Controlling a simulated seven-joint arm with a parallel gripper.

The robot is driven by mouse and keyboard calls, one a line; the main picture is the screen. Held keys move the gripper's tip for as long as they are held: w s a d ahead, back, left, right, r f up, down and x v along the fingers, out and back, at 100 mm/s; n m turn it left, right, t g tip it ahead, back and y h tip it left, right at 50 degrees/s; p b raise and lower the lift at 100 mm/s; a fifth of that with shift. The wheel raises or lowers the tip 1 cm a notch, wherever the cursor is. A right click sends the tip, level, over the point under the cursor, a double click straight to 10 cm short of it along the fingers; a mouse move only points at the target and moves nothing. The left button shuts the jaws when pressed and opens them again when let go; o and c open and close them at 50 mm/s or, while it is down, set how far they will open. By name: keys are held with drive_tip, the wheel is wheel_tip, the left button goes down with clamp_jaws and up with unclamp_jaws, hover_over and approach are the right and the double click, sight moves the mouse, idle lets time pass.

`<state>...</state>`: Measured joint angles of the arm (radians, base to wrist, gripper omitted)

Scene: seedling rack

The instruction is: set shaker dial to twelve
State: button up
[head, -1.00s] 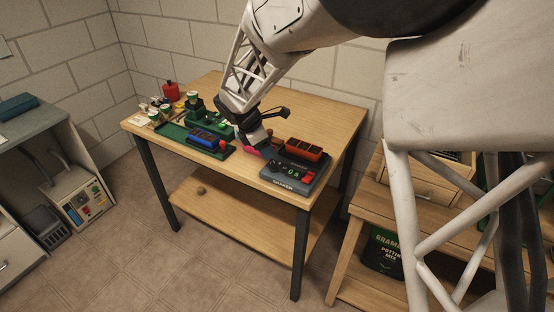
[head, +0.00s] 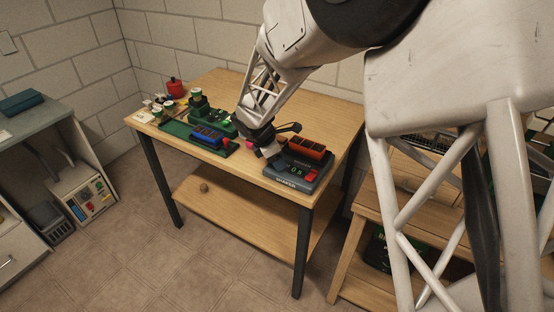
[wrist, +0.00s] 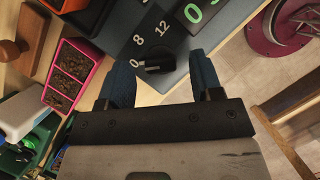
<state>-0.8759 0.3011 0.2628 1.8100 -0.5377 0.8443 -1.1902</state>
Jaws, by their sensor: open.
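The shaker (head: 297,185) is a dark grey box at the table's front right, with a green digit display (head: 297,170) too small to read surely. In the wrist view its panel (wrist: 178,14) shows the marks 0, 8 and 12 around a black dial (wrist: 155,62). The dial's exact pointing is hard to tell. My gripper (wrist: 160,80) is open, its two blue fingers apart on either side of the dial, with nothing clasped. In the head view my gripper (head: 268,155) is at the shaker's left end, and the dial is hidden there.
An orange-red tray (head: 310,146) sits on the shaker. A pink soil tray (wrist: 91,85) lies close to the left of my gripper. A blue tray (head: 208,140) and green gear (head: 176,130) stand further left. The table's (head: 340,115) back right is clear.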

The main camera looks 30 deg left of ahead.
drive_tip(key=shift+w+d+f, duration=0.1)
drive_tip(key=shift+w+f, duration=0.05)
drive_tip(key=shift+f, duration=0.25)
drive_tip(key=c, duration=0.9)
drive_tip(key=shift+c, duration=0.2)
